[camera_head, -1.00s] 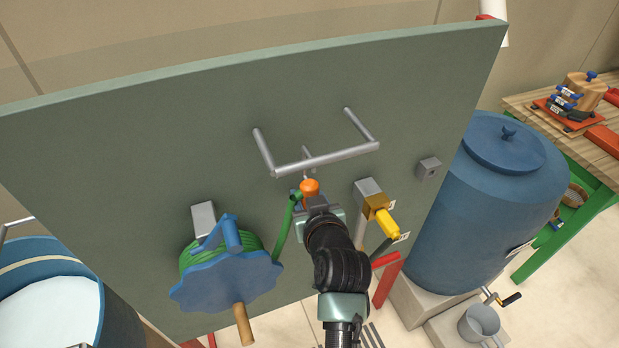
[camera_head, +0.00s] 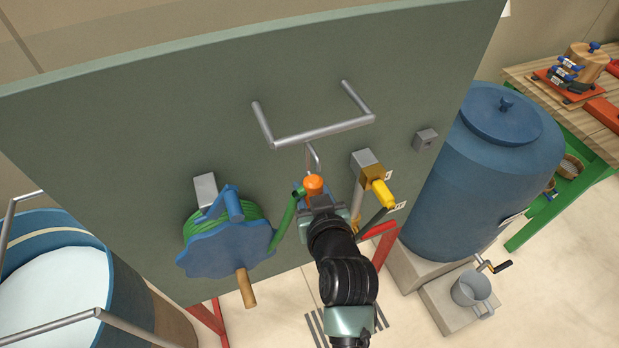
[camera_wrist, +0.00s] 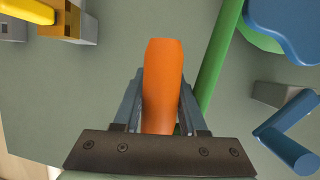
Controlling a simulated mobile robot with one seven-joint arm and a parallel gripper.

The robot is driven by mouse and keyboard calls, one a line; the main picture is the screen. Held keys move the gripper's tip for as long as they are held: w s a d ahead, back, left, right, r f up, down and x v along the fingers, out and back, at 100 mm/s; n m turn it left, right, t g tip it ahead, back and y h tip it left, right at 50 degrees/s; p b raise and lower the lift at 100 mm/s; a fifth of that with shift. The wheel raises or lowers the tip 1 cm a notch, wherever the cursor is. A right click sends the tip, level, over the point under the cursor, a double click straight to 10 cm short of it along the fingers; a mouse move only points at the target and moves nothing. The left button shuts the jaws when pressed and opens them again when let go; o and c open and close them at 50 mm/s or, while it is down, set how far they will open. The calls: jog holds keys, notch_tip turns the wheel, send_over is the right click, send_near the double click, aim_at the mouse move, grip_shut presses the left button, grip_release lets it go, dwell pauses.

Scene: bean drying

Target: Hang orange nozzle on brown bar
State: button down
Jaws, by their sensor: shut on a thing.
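My gripper (camera_head: 316,196) is shut on the orange nozzle (camera_head: 313,184) in front of the green panel. In the wrist view the nozzle (camera_wrist: 163,85) stands between the two fingers and its end points up in the picture. A green hose (camera_head: 284,222) runs beside it; where the two join is hidden. A U-shaped bar (camera_head: 323,132) sticks out from the panel above the nozzle, apart from it. It looks grey, and I see no clearly brown bar. A thin curved grey hook (camera_head: 315,157) shows between the bar and the nozzle.
A blue wheel (camera_head: 228,250) with a wooden handle stands left of my gripper. A yellow-handled valve (camera_head: 382,192) sticks out close on the right. A blue barrel (camera_head: 490,180) stands further right, and an open tub (camera_head: 45,300) at lower left.

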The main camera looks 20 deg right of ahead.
jog(key=s+a+p, duration=0.1)
jog(key=s+a, duration=0.1)
jog(key=s, duration=0.5)
dwell(0.7)
dwell(0.4)
jog(key=s+a+f+b, duration=0.2)
jog(key=s+a+f, duration=0.1)
jog(key=a+f, duration=0.3)
jog(key=s+a+f+n+y+b, duration=0.1)
jog(key=s+a+f+b, duration=0.2)
jog(key=a+f, duration=0.3)
notch_tip(320, 180, down, 4)
jog(key=shift+s+r+n+y, duration=0.15)
jog(key=shift+r+n+y, duration=0.1)
jog(key=shift+n+y, duration=0.05)
